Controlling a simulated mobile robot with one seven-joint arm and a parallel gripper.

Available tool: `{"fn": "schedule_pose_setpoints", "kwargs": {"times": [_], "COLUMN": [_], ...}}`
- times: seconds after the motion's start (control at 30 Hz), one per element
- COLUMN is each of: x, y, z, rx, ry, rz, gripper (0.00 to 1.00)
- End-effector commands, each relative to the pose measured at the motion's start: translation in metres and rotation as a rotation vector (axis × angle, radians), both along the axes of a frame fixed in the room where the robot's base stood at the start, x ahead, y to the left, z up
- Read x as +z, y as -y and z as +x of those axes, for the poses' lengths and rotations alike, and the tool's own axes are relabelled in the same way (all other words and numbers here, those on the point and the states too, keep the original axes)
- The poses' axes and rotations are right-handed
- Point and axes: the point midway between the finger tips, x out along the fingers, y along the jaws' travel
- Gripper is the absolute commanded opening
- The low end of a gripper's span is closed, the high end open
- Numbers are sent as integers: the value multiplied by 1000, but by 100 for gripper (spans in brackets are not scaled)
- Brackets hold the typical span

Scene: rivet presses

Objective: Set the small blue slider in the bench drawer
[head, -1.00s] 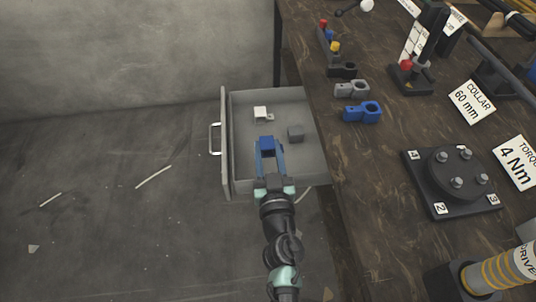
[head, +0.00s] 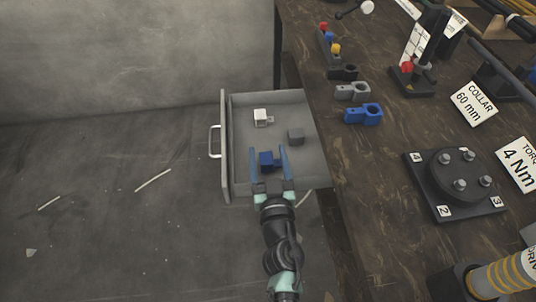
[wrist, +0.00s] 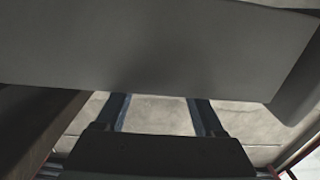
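The small blue slider (head: 266,160) is inside the open bench drawer (head: 226,150), near the drawer's front part in the head view. It appears to rest on the drawer floor, though its underside is hidden. My gripper (head: 268,151) is open, with one blue finger on each side of the slider and a gap beside it. In the wrist view, the two fingers of my gripper (wrist: 161,100) stand apart with pale floor between them. The slider does not show there.
Open floor lies left of the drawer.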

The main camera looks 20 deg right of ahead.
Motion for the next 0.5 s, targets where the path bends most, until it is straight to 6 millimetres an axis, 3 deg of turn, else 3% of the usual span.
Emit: {"fn": "schedule_pose_setpoints", "kwargs": {"times": [0.2,0.37,0.5], "x": [3,19,12], "y": [0,1,-8], "z": [0,0,-27], "rx": [-1,-2,-1], "ry": [0,1,-4], "rz": [0,0,5], "gripper": [70,70,70]}}
